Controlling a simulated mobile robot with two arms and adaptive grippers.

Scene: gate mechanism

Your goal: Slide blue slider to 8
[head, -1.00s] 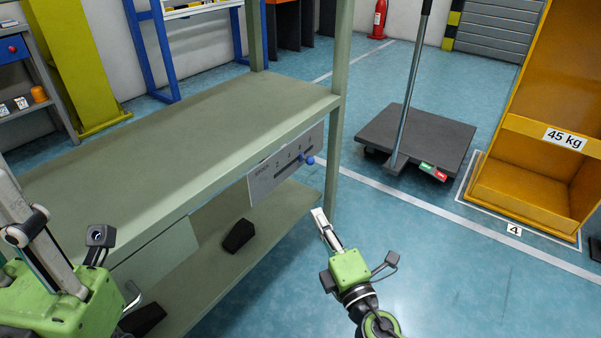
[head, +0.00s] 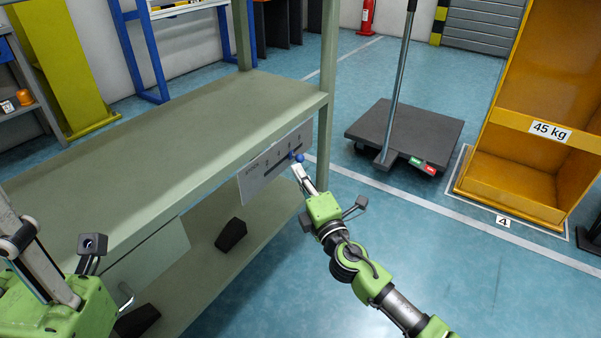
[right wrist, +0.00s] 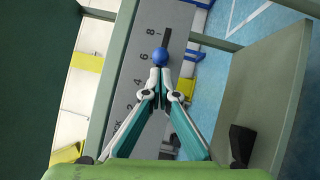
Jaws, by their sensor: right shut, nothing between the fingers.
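The blue slider is a round blue knob (head: 299,157) on a slot in the pale scale panel (head: 262,178) on the bench's front edge. In the right wrist view the knob (right wrist: 159,57) sits beside the 6 mark, and the dark slot continues past it up to the 8. My right gripper (head: 298,171) is shut and empty. Its fingertips (right wrist: 160,74) are right at the knob on its lower-number side; I cannot tell whether they touch. My left gripper (head: 40,262) is at the left edge, its fingertips not clearly visible.
The green bench (head: 200,125) has a post (head: 325,130) just right of the panel. A dark wedge-shaped object (head: 231,234) lies on its lower shelf. A grey platform cart (head: 410,138) and a yellow bin (head: 510,190) stand right. The floor between is clear.

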